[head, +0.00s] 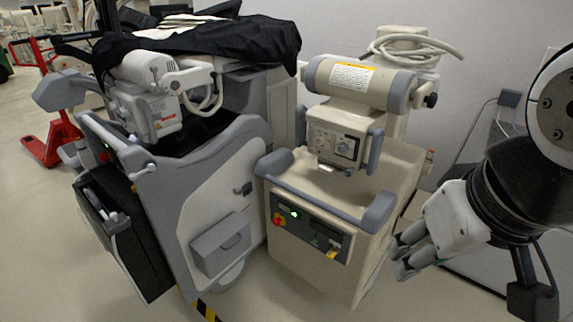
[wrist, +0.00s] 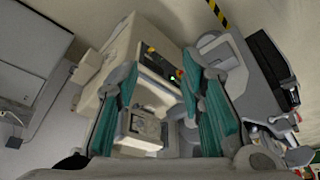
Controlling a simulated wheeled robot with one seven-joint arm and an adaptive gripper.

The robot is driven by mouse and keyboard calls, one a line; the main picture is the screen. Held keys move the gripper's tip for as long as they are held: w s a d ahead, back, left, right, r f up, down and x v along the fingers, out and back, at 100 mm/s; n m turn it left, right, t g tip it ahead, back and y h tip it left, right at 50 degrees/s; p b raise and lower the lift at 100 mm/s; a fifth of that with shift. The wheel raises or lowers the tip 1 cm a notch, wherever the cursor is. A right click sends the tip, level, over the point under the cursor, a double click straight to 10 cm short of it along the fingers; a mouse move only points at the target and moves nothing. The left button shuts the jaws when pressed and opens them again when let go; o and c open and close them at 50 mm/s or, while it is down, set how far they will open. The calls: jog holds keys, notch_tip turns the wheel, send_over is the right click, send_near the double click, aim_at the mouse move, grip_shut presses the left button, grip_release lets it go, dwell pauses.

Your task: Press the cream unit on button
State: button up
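The cream unit (head: 330,255) stands on the floor in the middle of the head view and upside down in the wrist view (wrist: 118,68). Its dark front control panel (head: 310,229) carries a glowing green button (head: 295,214) and a red knob on a yellow base (head: 278,220). The green light also shows in the wrist view (wrist: 172,78), between my fingers. My gripper (head: 399,256) is to the right of the cream unit, apart from the panel and touching nothing that I can see. Its teal-padded fingers (wrist: 160,72) are spread and empty.
A grey unit (head: 215,180) with a black cover (head: 200,40) stands close on the left. Grey handle bars (head: 330,205) run above the panel. A wall is behind. A red pallet jack (head: 50,140) is far left. The floor in front is clear.

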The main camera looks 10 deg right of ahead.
grip_shut()
dwell(1.1)
